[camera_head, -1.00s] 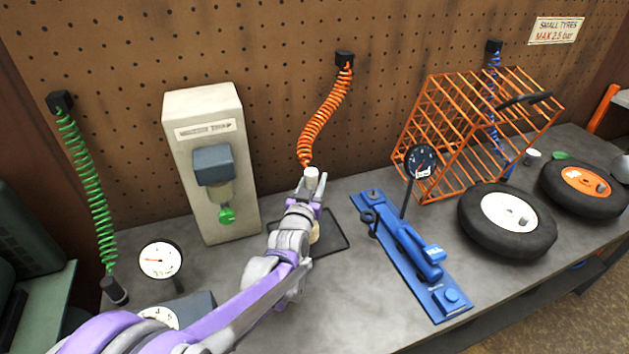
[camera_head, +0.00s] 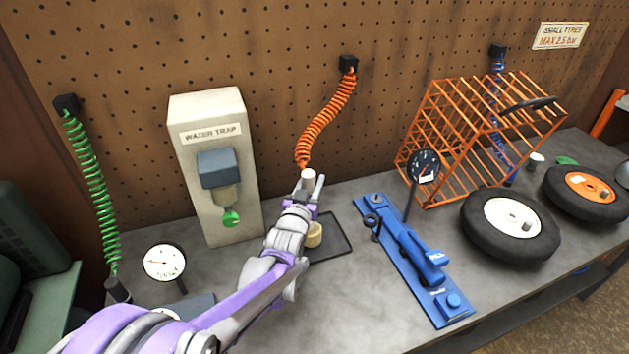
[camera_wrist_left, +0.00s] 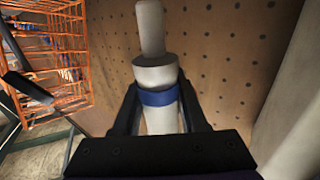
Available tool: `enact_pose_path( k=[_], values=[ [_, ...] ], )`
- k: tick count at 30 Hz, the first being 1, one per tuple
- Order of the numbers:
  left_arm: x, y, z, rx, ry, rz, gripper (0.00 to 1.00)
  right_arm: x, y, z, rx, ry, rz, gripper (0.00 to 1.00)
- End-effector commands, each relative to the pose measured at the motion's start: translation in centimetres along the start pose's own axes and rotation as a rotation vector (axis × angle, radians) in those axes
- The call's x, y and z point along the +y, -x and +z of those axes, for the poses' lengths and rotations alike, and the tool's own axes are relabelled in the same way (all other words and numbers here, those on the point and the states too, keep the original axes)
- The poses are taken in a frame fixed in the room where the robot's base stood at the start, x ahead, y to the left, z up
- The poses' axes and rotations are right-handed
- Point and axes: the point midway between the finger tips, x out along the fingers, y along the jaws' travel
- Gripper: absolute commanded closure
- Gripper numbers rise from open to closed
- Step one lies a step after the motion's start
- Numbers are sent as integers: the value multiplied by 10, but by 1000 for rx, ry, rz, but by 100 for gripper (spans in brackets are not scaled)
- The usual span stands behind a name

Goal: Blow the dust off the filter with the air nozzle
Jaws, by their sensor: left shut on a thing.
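My left gripper (camera_head: 309,190) is shut on the air nozzle (camera_head: 308,176), a pale cylinder at the lower end of the orange coiled hose (camera_head: 322,128). In the left wrist view the nozzle (camera_wrist_left: 156,74) shows a blue band between the two dark fingers (camera_wrist_left: 160,112), with a narrower grey part above. The filter, seemingly the small beige cylinder (camera_head: 314,235), stands on a dark tray (camera_head: 338,247) just right of and below my gripper. My wrist partly hides it. I cannot make out dust on it. My right gripper is not in view.
A water trap (camera_head: 208,215) stands left of my arm, with a gauge (camera_head: 164,262) in front. A blue tool with a dial (camera_head: 415,262) lies to the right, then an orange cage (camera_head: 455,130) and two tyres (camera_head: 490,245). Open bench lies between my arm and the blue tool.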

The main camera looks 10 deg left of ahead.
Motion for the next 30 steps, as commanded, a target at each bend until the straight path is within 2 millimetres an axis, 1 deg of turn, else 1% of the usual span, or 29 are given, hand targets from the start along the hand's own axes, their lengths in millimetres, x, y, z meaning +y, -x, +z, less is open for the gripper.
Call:
enact_pose_path(
  k=[12, 30],
  values=[
    [-7, 5, 0, -1, -1, 0, 100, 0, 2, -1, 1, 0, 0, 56],
    [2, 19, 0, 0, 1, 1, 100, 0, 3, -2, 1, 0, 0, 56]
  ],
)
